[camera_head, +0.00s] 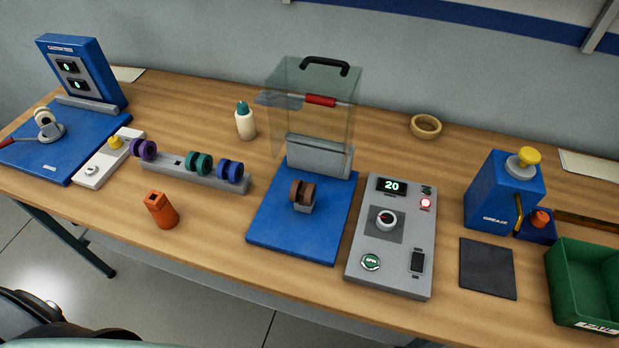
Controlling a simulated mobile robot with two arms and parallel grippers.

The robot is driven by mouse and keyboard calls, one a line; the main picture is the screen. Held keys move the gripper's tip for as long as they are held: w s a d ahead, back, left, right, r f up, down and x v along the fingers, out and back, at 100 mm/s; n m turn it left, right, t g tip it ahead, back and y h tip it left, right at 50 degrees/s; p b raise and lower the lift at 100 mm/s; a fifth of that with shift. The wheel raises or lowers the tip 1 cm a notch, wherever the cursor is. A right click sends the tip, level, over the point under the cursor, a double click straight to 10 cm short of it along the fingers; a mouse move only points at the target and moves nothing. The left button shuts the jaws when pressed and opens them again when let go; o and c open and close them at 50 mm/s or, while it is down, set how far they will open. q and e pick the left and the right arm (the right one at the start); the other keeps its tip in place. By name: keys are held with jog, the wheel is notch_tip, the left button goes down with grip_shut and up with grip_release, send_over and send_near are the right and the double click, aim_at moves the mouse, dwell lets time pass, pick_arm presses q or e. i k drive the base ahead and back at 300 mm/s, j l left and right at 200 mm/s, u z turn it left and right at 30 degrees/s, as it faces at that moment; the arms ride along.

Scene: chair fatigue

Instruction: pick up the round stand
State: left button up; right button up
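No thing in view is plainly marked as the round stand. A grey round base (49,131) with a pale wheel on it sits on the blue plate of the tester at the far left. I cannot tell whether either is the round stand. Neither of my grippers is in view.
The wooden table (205,222) holds a grey rack (180,175) of coloured wheels, an orange block (161,211), a white bottle (244,121), a blue-based machine (290,238) with a clear guard, a control panel (400,265), a blue grease unit (500,195) and a green bin (580,285).

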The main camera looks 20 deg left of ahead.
aim_at(157, 202)
jog(key=u, duration=1.6)
jog(key=j+z, duration=0.15)
jog(key=z, duration=0.25)
jog(key=i+j+z, duration=0.1)
jog(key=z, duration=0.3)
jog(key=j+z, duration=0.25)
jog(key=z, duration=0.15)
